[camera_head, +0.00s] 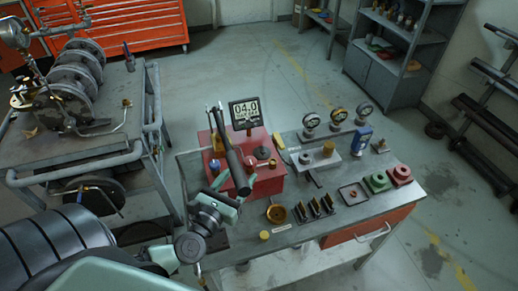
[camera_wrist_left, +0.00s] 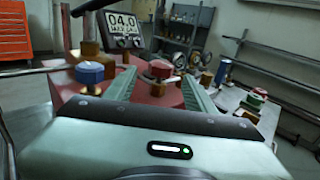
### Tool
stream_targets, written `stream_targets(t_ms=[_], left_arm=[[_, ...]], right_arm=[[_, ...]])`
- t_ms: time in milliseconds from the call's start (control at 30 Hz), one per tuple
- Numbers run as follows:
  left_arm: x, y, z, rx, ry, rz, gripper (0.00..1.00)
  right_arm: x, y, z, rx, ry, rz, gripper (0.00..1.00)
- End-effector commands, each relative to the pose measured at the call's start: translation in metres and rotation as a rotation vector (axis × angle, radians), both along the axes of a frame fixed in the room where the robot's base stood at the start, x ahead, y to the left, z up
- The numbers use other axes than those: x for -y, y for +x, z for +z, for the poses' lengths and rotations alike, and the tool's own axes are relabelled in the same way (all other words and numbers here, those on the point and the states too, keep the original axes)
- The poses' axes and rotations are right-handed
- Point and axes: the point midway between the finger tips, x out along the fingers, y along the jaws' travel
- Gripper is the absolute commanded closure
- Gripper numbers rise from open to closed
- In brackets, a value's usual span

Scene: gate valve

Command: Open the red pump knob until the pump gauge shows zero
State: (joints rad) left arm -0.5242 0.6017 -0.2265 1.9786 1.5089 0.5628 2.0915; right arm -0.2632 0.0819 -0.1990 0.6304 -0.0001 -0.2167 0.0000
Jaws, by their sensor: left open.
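The red pump (camera_head: 268,186) stands on the left part of the workbench. Its digital gauge (camera_head: 245,112) reads 04.0, and it also shows in the left wrist view (camera_wrist_left: 123,27). The red knob (camera_wrist_left: 161,70) sits on top of the pump on a brass stem. A blue knob (camera_wrist_left: 90,72) is to its left. My left gripper (camera_wrist_left: 157,88) is open, with its green fingers on either side of the red knob. Whether they touch it cannot be told. In the head view the gripper is low over the pump's front, partly behind a black lever (camera_head: 230,150). My right gripper is not seen.
A cart (camera_head: 150,125) with flanged pipework stands at left. The floor behind the bench is clear.

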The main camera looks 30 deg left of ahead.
Motion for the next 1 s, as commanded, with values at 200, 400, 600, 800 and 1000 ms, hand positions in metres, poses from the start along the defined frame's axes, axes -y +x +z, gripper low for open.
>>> stream_targets(t_ms=[200, 400, 600, 800, 1000], left_arm=[[-0.003, 0.032, 0.004, 0.004, -0.002, 0.003, 0.45], [-0.004, 0.061, 0.003, 0.001, 0.0, 0.002, 0.45], [-0.005, 0.073, 0.0, -0.001, 0.001, 0.0, 0.45], [-0.005, 0.074, 0.0, -0.002, 0.001, 0.0, 0.45], [-0.005, 0.073, 0.0, -0.001, 0.002, 0.0, 0.89]], right_arm=[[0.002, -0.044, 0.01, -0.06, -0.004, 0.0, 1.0], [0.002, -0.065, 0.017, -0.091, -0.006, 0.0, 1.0], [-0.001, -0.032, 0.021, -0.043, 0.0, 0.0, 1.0], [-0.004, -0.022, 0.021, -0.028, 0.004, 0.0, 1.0], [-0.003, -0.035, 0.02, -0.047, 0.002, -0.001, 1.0]])
